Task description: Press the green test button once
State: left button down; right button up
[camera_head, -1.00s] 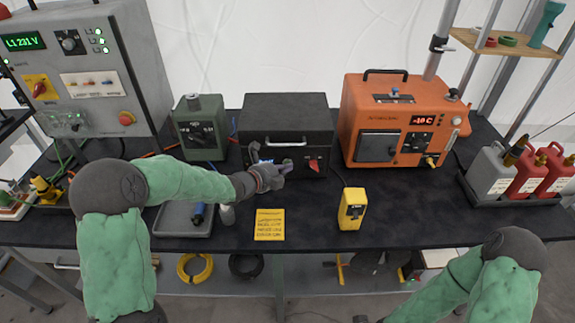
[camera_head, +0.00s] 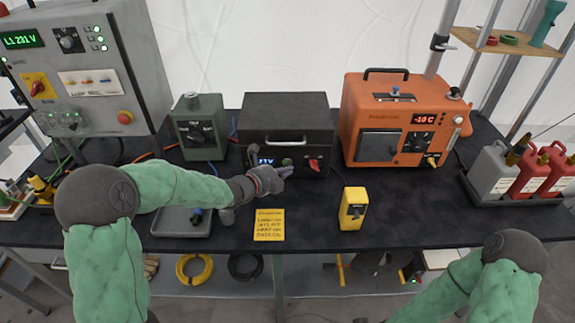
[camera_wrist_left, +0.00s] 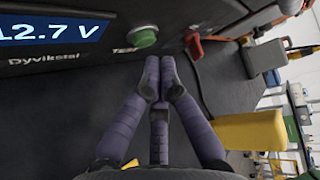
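The green test button (camera_head: 287,162) is on the front of the dark grey box (camera_head: 290,115), between a lit display and a red switch. In the left wrist view the round green button (camera_wrist_left: 143,38) stands out just beyond my fingertips, slightly left. My left gripper (camera_head: 287,172) is in front of the box, just below the button. In the left wrist view its purple fingers (camera_wrist_left: 159,75) are together and empty, with a gap to the button. My right arm is at the lower right; its gripper is barely visible, if at all, at the bottom edge.
The display (camera_wrist_left: 50,30) reads 12.7 V. The red switch (camera_head: 314,165) is close right of the button. A yellow device (camera_head: 352,208) and a yellow note (camera_head: 269,224) are on the table in front. A green box (camera_head: 200,127) and an orange unit (camera_head: 400,120) flank the grey box.

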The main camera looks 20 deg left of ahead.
pick_arm(q)
jog(key=shift+s+d+b, duration=0.2)
jog(key=shift+s+b, duration=0.3)
jog(key=shift+s, duration=0.15)
jog(key=shift+s+d+b, duration=0.2)
jog(key=shift+s+b, duration=0.25)
jog(key=shift+s, duration=0.2)
jog(key=shift+s+d+b, duration=0.15)
jog(key=shift+s+b, duration=0.1)
jog(key=shift+s, duration=0.3)
jog(key=shift+s+d+b, duration=0.15)
jog(key=shift+s+b, duration=0.1)
jog(key=shift+s, duration=0.3)
